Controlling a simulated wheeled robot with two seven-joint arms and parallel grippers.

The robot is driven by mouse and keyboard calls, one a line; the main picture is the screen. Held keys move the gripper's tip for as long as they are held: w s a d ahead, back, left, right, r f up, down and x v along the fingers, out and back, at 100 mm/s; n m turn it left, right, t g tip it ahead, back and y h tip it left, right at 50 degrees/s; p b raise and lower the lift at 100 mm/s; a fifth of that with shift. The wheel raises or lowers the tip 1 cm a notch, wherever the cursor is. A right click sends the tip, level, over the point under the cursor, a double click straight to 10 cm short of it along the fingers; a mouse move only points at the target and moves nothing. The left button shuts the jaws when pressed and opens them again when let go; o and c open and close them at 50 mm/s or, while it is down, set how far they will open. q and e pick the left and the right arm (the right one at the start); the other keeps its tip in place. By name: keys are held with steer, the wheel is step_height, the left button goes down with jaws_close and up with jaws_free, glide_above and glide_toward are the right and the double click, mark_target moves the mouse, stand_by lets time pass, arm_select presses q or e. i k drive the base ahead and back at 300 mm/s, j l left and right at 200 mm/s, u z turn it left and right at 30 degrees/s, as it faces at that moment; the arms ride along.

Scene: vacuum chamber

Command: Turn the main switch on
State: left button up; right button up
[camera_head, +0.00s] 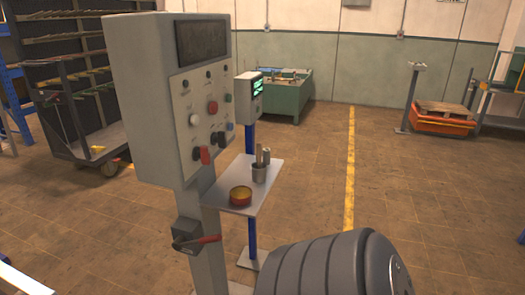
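A grey control cabinet (150,90) stands on a post at the left centre, with a dark screen at the top of its front. Its sloped panel carries several buttons and knobs, among them a red button (212,106) and a red-handled switch (204,155) at the lower edge. Lower on the post is a small dark box (187,232) with a red lever (199,242) that points right, roughly level. No label tells which one is the main switch. Neither of my grippers is in view.
A dark ribbed rounded body (320,268) fills the bottom centre. A second screen post stands behind. The floor at right is mostly clear.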

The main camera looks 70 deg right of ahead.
mark_target(202, 153)
steer(key=z, duration=1.7)
steer(key=l+u, duration=0.2)
steer(key=l, duration=2.95)
steer(key=k, duration=0.1)
